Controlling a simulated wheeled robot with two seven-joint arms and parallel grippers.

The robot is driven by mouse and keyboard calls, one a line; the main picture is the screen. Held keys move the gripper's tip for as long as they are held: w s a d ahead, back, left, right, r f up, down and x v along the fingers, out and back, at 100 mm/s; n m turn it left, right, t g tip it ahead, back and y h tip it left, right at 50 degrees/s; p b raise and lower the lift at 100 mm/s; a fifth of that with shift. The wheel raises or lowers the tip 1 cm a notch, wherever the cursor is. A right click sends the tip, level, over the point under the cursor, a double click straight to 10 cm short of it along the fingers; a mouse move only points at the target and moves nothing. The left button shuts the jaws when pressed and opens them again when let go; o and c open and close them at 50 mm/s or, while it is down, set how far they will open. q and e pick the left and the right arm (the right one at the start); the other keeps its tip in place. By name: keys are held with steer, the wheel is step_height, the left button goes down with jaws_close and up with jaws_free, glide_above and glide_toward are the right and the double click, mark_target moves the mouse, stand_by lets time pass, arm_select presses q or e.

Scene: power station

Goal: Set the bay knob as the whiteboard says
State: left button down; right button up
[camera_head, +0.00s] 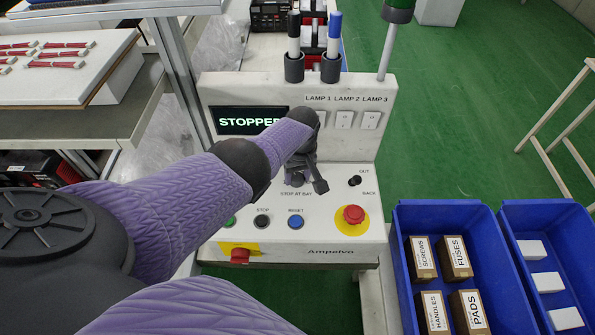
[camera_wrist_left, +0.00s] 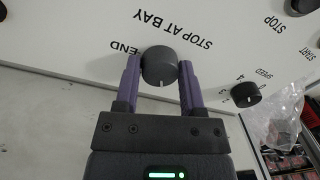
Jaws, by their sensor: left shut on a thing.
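The bay knob (camera_wrist_left: 159,67) is a round dark knob on the white panel, beside the words STOP AT BAY and END, which read upside down in the left wrist view. A short pale line shows on the knob's lower edge in that view. My left gripper (camera_wrist_left: 158,85) is shut on the knob, with one finger on each side. In the head view the left gripper (camera_head: 305,180) comes down onto the panel, and the knob (camera_head: 296,180) is partly hidden behind it. No whiteboard is in view. My right gripper is not in view.
The console display (camera_head: 250,121) reads STOPPED, partly covered by my arm. A red mushroom button (camera_head: 353,215), a blue reset button (camera_head: 295,222) and an OUT/BACK switch (camera_head: 355,180) are close by. Blue bins (camera_head: 402,270) with boxes stand at right. A speed knob (camera_wrist_left: 247,94) is near.

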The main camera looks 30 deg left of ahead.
mark_target(299, 176)
arm_select(q)
steer(key=shift+w+r, duration=0.1)
steer(key=shift+r, duration=0.05)
steer(key=shift+c, duration=1)
jaws_free()
step_height(299, 176, up, 10)
steer(key=p, duration=0.7)
steer(key=shift+w, duration=0.15)
steer(key=shift+d, duration=0.1)
